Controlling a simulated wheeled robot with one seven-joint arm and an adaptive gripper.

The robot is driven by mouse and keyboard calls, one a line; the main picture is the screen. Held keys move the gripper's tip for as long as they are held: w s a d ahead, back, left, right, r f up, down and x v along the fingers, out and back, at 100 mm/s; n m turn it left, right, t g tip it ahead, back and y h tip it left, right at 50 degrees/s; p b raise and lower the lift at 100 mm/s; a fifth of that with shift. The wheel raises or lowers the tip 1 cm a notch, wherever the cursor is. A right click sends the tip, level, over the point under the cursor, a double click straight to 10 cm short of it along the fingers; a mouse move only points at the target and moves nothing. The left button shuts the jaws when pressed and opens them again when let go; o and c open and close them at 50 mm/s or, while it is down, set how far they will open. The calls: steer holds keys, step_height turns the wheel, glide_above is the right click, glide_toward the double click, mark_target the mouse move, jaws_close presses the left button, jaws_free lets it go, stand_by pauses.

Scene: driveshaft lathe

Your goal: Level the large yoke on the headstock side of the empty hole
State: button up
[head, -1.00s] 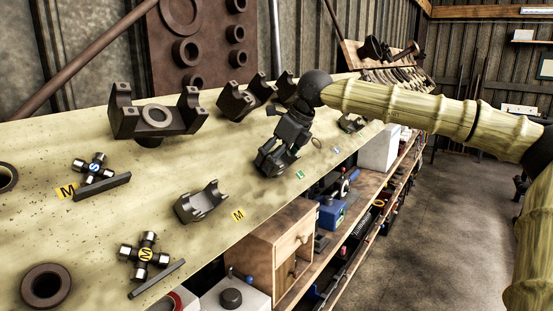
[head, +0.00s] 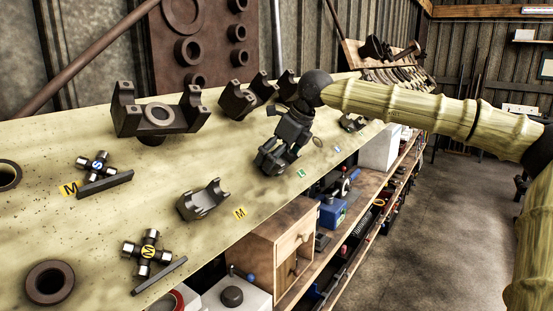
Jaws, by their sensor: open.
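A large dark yoke (head: 184,121) stands at the left back of the pale bench top, its two ears up and a ring-shaped hub between them. A second dark yoke (head: 237,101) stands to its right and looks tilted. Another dark yoke (head: 288,84) is behind my arm's end and partly hidden. A smaller yoke (head: 203,200) lies near the front, tilted. My gripper (head: 271,168) points down over the bench, right of the smaller yoke, open and empty, apart from all the yokes. I cannot tell which hole is the empty one.
Cross-shaped joints (head: 98,167) (head: 146,252) with dark bars lie at the left front. A dark ring (head: 49,283) lies at the lower left. A brown board with rings (head: 188,50) stands behind. Bench around the gripper is mostly clear. Shelves with tools (head: 332,214) are below right.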

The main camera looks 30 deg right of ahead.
steer(key=shift+s+d+r, duration=0.2)
steer(key=shift+d+r, duration=0.05)
steer(key=shift+r, duration=0.3)
steer(key=v, duration=1.1)
steer(key=shift+a, duration=0.1)
